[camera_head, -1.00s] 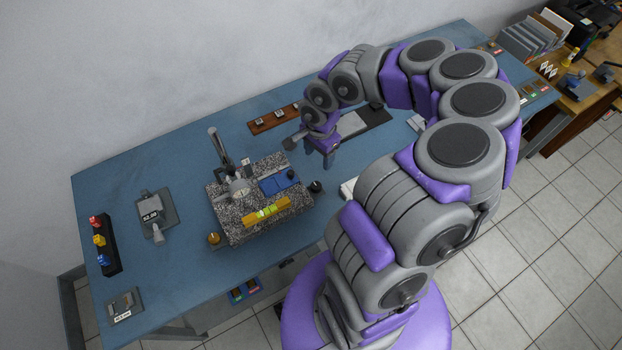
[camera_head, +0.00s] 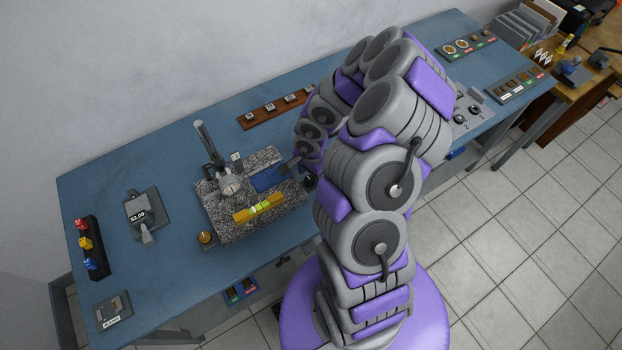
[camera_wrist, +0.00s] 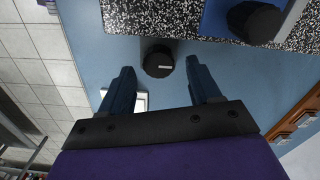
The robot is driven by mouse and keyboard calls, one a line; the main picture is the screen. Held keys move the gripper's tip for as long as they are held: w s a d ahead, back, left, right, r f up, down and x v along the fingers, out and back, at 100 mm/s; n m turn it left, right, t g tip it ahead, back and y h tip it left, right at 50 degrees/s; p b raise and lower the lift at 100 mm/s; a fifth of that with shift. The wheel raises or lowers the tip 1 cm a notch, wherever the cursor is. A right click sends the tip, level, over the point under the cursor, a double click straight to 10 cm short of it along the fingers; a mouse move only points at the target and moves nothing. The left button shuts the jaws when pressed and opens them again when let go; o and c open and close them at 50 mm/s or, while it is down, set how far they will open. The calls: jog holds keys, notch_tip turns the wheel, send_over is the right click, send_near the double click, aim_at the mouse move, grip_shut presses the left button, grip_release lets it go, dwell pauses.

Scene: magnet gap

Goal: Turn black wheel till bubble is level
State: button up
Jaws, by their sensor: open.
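The black wheel (camera_wrist: 158,62) lies between and just beyond the fingertips of my open gripper (camera_wrist: 160,70) in the wrist view, beside the speckled granite plate (camera_wrist: 150,20). No grip on the wheel shows. In the head view the wheel (camera_head: 309,181) is a small dark shape at the plate's right corner, partly covered by my arm. The yellow level (camera_head: 245,215) lies on the front of the granite plate (camera_head: 236,235), with a green vial (camera_head: 260,208). The bubble is too small to read. My gripper is mostly hidden by my arm in the head view.
A blue block (camera_head: 268,179) with a dark knob sits on the plate near the wheel. A gauge stand (camera_head: 208,145) rises behind the level. A brass knob (camera_head: 205,238) is at the plate's left front corner.

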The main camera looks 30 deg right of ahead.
jog(key=shift+f, duration=0.95)
jog(key=shift+a+f, duration=0.1)
jog(key=shift+f, duration=0.15)
jog(key=shift+c, duration=0.2)
jog(key=c, duration=1)
jog(key=shift+o, duration=0.2)
jog(key=shift+r, duration=0.1)
jog(key=p, duration=0.2)
jog(key=shift+w+r+m+p, duration=0.1)
jog(key=shift+r+m+p, duration=0.2)
jog(key=shift+p, duration=0.1)
